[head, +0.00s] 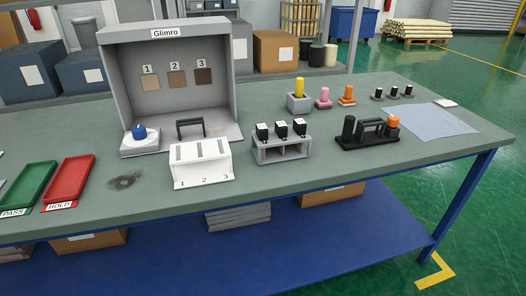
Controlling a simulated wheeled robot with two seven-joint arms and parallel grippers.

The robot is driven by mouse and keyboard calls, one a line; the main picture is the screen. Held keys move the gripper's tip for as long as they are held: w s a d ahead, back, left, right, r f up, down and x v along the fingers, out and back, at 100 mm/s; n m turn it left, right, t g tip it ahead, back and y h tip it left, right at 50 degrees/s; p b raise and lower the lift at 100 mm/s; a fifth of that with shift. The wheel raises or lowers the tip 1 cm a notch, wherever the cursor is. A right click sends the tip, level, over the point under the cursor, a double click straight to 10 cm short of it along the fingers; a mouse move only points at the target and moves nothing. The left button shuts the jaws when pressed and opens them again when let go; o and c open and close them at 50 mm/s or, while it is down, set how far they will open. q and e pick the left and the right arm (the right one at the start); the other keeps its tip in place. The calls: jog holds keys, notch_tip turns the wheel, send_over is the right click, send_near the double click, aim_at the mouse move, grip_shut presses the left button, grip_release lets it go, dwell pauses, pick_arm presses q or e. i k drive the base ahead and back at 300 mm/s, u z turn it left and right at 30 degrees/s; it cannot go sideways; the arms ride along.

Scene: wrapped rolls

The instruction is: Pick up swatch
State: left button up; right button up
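Three flat colour swatches hang on the back wall of a grey booth (107,80) labelled Glimro, in the head view. The swatch under number 1 (150,81) is tan, the swatch under number 2 (177,79) is mid brown, and the swatch under number 3 (204,77) is dark brown. A white slotted rack (203,172) marked 1, 2, 3 stands in front of the booth; I cannot see anything standing in its slots. Neither of my grippers is in view.
Green PASS tray (28,186) and red HOLD tray (70,179) lie at left. A blue-knobbed block (140,139), a holder with black-topped pieces (281,148) and a black caddy (367,134) stand on the bench. A pale blue sheet (428,122) lies at right.

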aim_at(261, 129)
jog(key=z, duration=1.5)
jog(key=i, duration=0.9)
jog(key=u, duration=0.65)
